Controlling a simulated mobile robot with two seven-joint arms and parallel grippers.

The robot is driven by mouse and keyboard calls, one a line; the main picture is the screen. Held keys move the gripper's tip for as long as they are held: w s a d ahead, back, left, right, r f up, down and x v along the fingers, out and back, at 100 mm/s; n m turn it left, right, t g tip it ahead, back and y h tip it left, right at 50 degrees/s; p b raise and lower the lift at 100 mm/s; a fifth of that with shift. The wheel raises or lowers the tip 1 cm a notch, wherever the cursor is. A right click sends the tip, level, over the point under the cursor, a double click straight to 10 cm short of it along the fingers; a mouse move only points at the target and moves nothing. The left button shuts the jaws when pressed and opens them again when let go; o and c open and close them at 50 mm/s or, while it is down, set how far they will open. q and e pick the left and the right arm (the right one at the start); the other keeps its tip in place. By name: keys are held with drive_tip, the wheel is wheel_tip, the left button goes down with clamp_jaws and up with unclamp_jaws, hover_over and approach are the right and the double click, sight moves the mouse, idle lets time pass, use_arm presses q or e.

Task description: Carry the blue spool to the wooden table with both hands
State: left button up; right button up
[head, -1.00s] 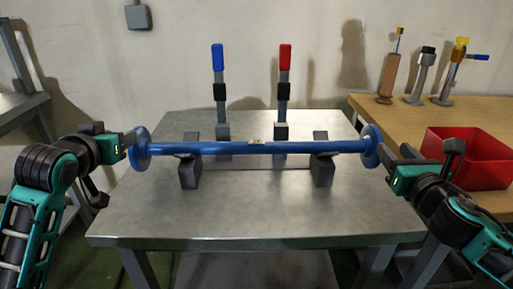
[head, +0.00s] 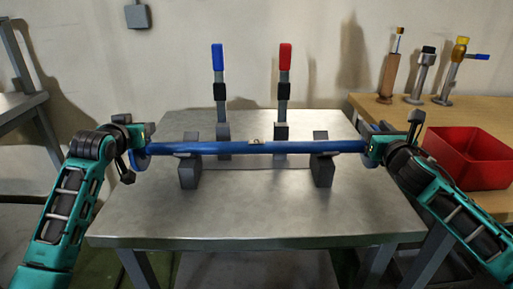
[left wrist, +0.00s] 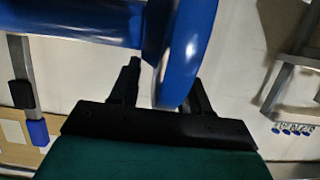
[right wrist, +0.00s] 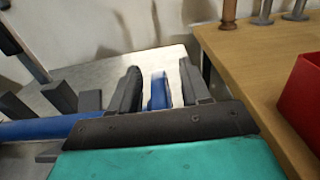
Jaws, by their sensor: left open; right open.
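The blue spool (head: 230,147) is a long bar with a round flange at each end. It lies level across two grey support blocks on a metal table (head: 250,215). My left gripper (head: 140,140) is at the left flange; in the left wrist view its open fingers straddle the flange (left wrist: 190,45). My right gripper (head: 373,147) is at the right flange; in the right wrist view the flange (right wrist: 158,92) stands between its open fingers. In the head view the grippers partly hide both flanges. The wooden table (head: 375,107) is at the right.
Two upright clamps, one with a blue handle (head: 217,58) and one with a red handle (head: 285,57), stand behind the bar. A red bin (head: 470,160) and several tools stand on the wooden table. The metal table's front is clear.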

use_arm(q)
clamp_jaws()
use_arm(e)
clamp_jaws()
idle(0.9)
use_arm(q)
drive_tip(key=shift+r, duration=0.4)
use_arm(e)
drive_tip(key=shift+r, duration=0.4)
